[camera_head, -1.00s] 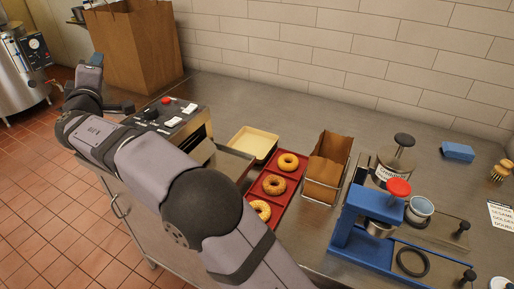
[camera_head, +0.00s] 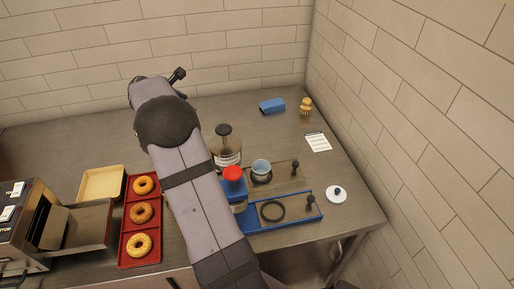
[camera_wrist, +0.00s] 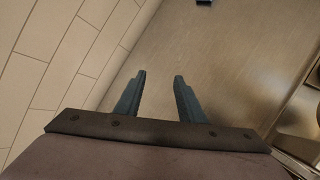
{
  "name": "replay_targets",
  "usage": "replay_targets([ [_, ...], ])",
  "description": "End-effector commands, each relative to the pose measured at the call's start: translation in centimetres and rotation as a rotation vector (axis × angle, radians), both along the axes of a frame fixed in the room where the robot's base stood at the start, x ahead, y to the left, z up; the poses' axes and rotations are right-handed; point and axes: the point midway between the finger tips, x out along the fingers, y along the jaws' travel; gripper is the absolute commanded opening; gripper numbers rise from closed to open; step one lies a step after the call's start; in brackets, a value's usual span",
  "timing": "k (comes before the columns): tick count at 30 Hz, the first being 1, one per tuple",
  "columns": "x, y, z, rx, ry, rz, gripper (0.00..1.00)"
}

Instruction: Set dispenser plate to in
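The blue dispenser (camera_head: 235,190) with a red knob stands on the counter, partly hidden behind my arm. A flat metal plate (camera_head: 285,180) with a black knob (camera_head: 295,167) extends right from beside the grey-blue cup. A second plate with a black ring (camera_head: 272,211) and a black knob (camera_head: 310,200) lies in the blue base (camera_head: 290,218). I cannot tell which is the dispenser plate, or whether either is in. My gripper (camera_wrist: 159,77) is open and empty in the wrist view, above bare counter, far behind and left of the plates.
A jar with a black-knobbed lid (camera_head: 226,150) stands behind the dispenser. A red tray (camera_head: 151,200) of bagels and a cream tray (camera_head: 101,184) are left. A blue block (camera_head: 272,106), brush (camera_head: 306,109), card (camera_head: 318,142) and white lid (camera_head: 336,195) are right.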

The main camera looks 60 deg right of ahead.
Motion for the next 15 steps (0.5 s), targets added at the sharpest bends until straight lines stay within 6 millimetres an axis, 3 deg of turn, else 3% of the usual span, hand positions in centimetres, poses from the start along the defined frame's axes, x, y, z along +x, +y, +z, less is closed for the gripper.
replay_targets([
  [1, -3.9, -3.1, 0.1, 0.032, 0.059, -0.041, 0.36],
  [3, -8.7, -6.1, -0.8, 0.081, 0.135, -0.068, 0.36],
  [5, -12.6, -8.1, -1.5, 0.127, 0.189, -0.086, 0.36],
  [6, -15.6, -8.7, -2.2, 0.164, 0.219, -0.119, 0.36],
  [10, -25.7, -8.1, -4.0, 0.315, 0.301, -0.278, 0.36],
  [12, -29.6, -7.2, -4.5, 0.382, 0.330, -0.338, 0.36],
  [15, -33.2, -6.0, -5.0, 0.456, 0.354, -0.395, 0.36],
])
